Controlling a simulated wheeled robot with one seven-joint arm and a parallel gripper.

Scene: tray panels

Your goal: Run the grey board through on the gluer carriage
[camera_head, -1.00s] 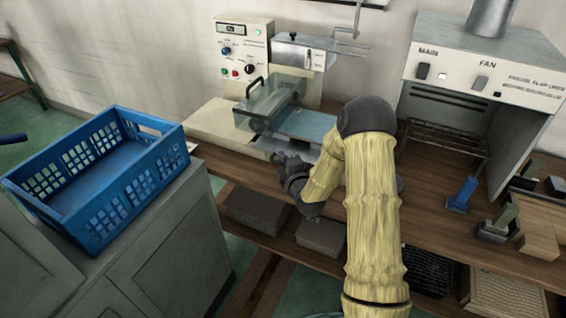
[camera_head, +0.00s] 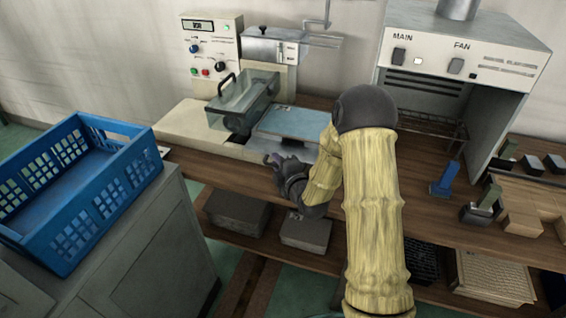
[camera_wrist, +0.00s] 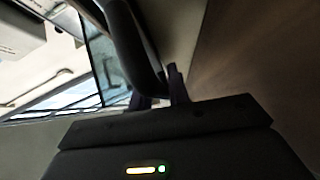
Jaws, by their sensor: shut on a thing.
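The gluer (camera_head: 180,125) is a cream bench machine with a clear hood (camera_head: 240,103) that has a black handle on top. A flat pale blue-grey panel (camera_head: 298,122) lies on the carriage, right of the hood. I cannot tell whether this panel is the grey board or a part of the carriage. My gripper (camera_head: 268,158) is low at the carriage's front edge. In the wrist view, my gripper's fingers (camera_wrist: 160,96) are shut on a dark curved bar (camera_wrist: 135,45), which looks like the carriage handle. My forearm hides the carriage's right end.
A blue crate (camera_head: 135,165) stands on a grey cabinet at the left. A fume hood (camera_head: 470,40) marked MAIN and FAN stands at the right, with a blue tool (camera_head: 446,180) and small blocks on the wooden bench near it. Boxes sit on the shelf below.

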